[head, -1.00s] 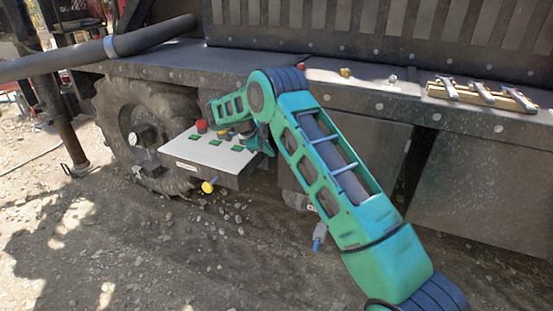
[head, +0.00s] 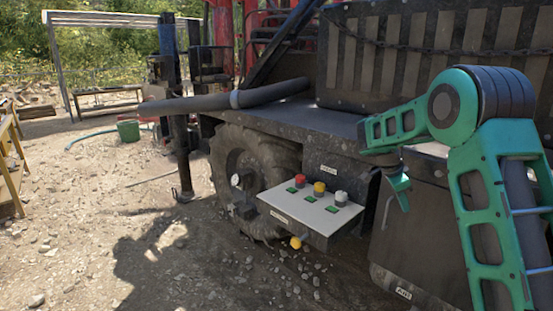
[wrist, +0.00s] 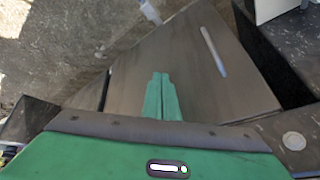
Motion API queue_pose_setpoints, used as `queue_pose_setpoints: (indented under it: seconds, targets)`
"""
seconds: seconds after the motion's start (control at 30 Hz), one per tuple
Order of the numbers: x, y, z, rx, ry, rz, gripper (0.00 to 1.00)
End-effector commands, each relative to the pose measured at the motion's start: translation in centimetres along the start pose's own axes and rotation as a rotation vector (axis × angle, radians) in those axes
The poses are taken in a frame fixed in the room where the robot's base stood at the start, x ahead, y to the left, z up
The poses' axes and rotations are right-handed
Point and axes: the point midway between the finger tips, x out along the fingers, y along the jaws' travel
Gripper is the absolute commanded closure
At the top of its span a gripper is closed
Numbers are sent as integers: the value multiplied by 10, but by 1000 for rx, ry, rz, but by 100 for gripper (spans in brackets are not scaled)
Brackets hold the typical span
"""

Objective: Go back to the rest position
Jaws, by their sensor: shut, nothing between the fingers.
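My gripper (head: 401,190) hangs at the end of my green arm, to the right of the control panel in the head view. In the wrist view my gripper (wrist: 161,84) shows its two green fingers pressed together with nothing between them. They point toward a dark, flat panel (wrist: 200,75) of the machine. The control panel (head: 310,212) has a pale top with red, yellow and white knobs and green labels, and a yellow knob on its front. My gripper is apart from it.
The machine's large tyre (head: 250,170) stands behind the control panel. A thick grey hose (head: 225,101) crosses above it. The dark machine body fills the right side. Gravel ground (head: 110,240) is open at the left, with a green bucket (head: 128,130) farther back.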

Motion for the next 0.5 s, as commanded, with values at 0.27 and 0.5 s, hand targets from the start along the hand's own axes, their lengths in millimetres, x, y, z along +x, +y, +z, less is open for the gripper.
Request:
queue_pose_setpoints:
  seconds: [0.27, 0.5]
  targets:
    - [-35, 101, -62, -235, -89, 39, 100]
    - [-56, 202, -88, -441, -191, 50, 100]
